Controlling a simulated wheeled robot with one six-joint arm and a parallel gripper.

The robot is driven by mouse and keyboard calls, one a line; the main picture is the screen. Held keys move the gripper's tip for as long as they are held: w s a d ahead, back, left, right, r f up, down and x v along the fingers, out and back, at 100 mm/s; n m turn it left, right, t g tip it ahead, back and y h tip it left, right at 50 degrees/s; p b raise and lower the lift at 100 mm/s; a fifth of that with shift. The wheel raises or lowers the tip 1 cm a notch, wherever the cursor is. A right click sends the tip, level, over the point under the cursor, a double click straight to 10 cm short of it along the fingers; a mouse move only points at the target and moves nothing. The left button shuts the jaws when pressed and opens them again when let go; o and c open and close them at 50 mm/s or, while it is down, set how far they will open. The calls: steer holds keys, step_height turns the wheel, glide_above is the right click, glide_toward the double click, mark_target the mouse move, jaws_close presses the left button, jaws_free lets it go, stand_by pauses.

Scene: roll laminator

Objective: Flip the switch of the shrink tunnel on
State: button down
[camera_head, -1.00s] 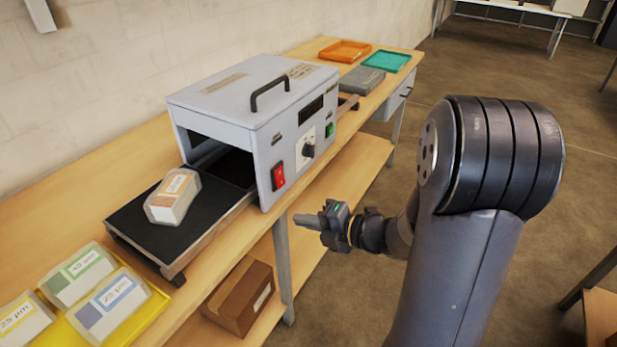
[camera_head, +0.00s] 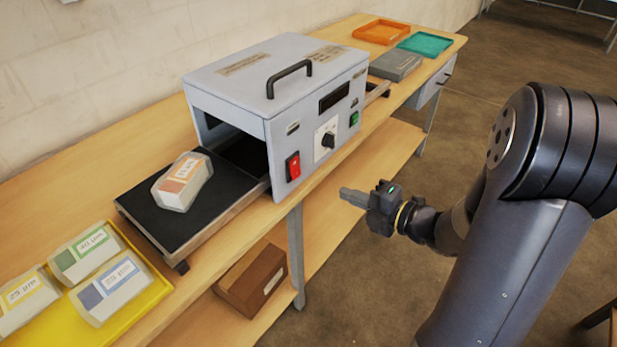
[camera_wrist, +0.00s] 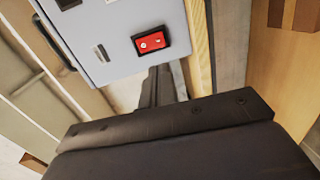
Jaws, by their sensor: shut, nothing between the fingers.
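The shrink tunnel (camera_head: 225,85) is a light grey box with a black top handle on the wooden bench. Its red rocker switch (camera_head: 293,166) is on the front panel, low at the left end. The switch also shows in the wrist view (camera_wrist: 150,40), above the shut fingers. Its exact rocker position is hard to tell. My gripper (camera_head: 346,194) is shut and empty, in front of the bench, to the right of the switch in the head view and apart from it. In the wrist view the dark fingers (camera_wrist: 162,85) point toward the panel, below the switch.
A wrapped pack (camera_head: 183,182) lies on the black infeed bed (camera_head: 145,200). A yellow tray (camera_head: 150,296) with several packs is at lower left. A black knob (camera_head: 328,140) and green button (camera_head: 354,118) share the panel. A cardboard box (camera_head: 252,280) sits on the lower shelf.

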mark_target(298, 176)
steer(key=p+x, duration=0.2)
steer(key=x, duration=1)
steer(key=shift+p, duration=0.3)
steer(key=shift+f, duration=0.15)
steer(key=shift+w+a+b, duration=0.15)
steer(key=shift+a+b, duration=0.05)
steer(key=shift+b, duration=1)
steer(key=shift+f, duration=0.1)
